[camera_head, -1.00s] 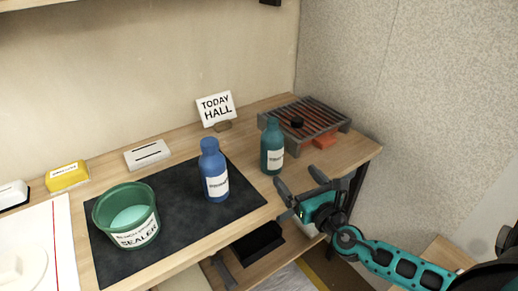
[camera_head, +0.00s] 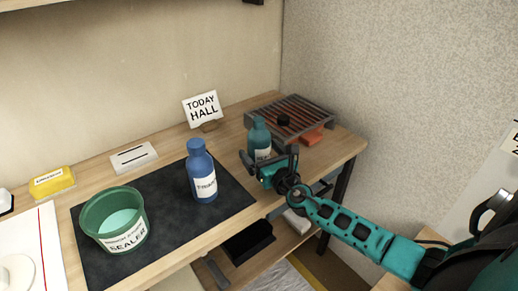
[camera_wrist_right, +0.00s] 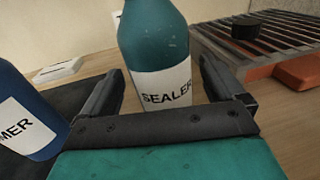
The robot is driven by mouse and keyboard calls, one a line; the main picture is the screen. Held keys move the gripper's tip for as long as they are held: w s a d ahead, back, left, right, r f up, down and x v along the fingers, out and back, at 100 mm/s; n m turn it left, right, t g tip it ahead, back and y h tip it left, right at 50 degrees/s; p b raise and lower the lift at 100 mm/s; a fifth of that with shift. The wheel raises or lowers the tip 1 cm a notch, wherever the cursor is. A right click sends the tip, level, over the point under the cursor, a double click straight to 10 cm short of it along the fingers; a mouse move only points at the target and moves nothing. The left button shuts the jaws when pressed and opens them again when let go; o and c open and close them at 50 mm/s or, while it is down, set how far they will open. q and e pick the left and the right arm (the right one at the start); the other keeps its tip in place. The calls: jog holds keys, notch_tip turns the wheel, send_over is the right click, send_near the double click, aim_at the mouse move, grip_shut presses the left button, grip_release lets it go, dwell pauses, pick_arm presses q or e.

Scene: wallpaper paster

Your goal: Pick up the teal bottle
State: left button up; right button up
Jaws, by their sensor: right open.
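The teal bottle (camera_head: 259,139) stands upright on the wooden table, right of the dark mat, in the head view. In the right wrist view the teal bottle (camera_wrist_right: 155,60) shows a white label reading "SEALER". My right gripper (camera_head: 268,162) is open in front of it. In the right wrist view the fingers of my right gripper (camera_wrist_right: 160,90) are spread to the left and right of the bottle, with a gap visible on each side. The bottle's lower part is hidden by the gripper in the head view. My left gripper is not in view.
A blue bottle (camera_head: 202,172) stands on the dark mat (camera_head: 165,205), left of my gripper. A green sealer tub (camera_head: 115,220) is further left. A slatted rack (camera_head: 290,115) with a black knob lies just behind and right of the teal bottle. A sign (camera_head: 201,108) stands behind.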

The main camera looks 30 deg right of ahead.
jog(key=shift+w+d, duration=0.1)
jog(key=shift+w, duration=0.7)
jog(key=c, duration=1.2)
jog(key=shift+c, duration=0.5)
jog(key=shift+r, duration=0.1)
